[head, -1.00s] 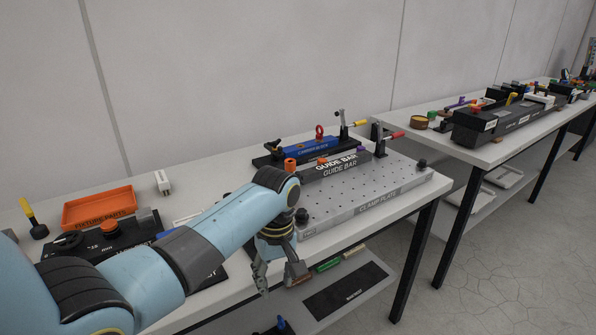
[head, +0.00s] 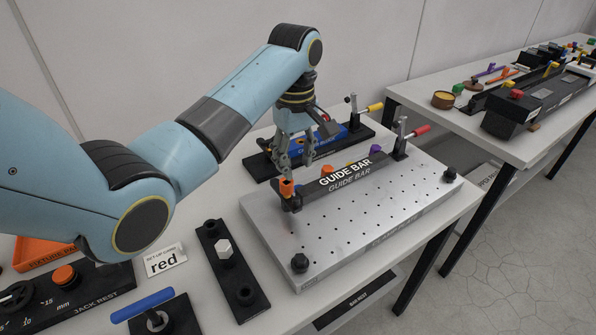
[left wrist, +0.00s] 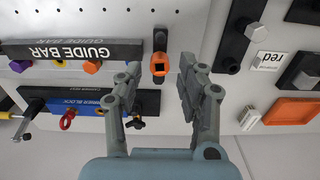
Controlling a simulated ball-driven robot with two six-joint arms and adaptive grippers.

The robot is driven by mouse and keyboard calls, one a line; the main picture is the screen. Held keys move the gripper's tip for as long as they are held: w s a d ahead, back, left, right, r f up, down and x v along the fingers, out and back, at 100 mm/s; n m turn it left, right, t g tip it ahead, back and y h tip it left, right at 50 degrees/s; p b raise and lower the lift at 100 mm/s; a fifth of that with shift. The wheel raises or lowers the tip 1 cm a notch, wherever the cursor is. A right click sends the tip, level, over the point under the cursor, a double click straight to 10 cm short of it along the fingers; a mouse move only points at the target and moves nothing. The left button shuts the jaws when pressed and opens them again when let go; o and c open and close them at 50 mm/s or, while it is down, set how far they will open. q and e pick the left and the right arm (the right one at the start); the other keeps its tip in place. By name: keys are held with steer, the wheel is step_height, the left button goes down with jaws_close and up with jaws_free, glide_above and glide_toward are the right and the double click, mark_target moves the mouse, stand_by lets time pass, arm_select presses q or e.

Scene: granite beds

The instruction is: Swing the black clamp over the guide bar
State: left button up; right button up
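The guide bar (head: 350,177), a black bar with white lettering, lies on the grey clamp plate (head: 385,215); it shows at upper left in the left wrist view (left wrist: 100,50). At its left end is a small black clamp (head: 292,204) with an orange part (head: 287,188). In the left wrist view the clamp (left wrist: 160,38) sits beside the bar's end, its length crosswise to the bar and not over it. My left gripper (head: 297,163) is open above the orange part, fingers apart on either side of it in the left wrist view (left wrist: 160,78). No contact is visible.
Behind the bar stands a blue block (head: 330,136) on a black base. A post with a red handle (head: 402,138) stands at the bar's right end. Black knobs (head: 299,263) sit on the plate corners. A card reading "red" (head: 165,261) lies at left.

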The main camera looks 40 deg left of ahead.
mark_target(296, 198)
arm_select(q)
steer(key=f, duration=0.6)
steer(key=shift+s+d+f, duration=0.1)
steer(key=shift+s+d, duration=0.05)
steer(key=shift+s, duration=0.1)
step_height(296, 198, down, 4)
steer(key=shift+w+r, duration=0.1)
steer(key=c, duration=0.4)
jaws_close()
arm_select(e)
steer(key=shift+s+d+r, duration=0.2)
steer(key=shift+s+d, duration=0.6)
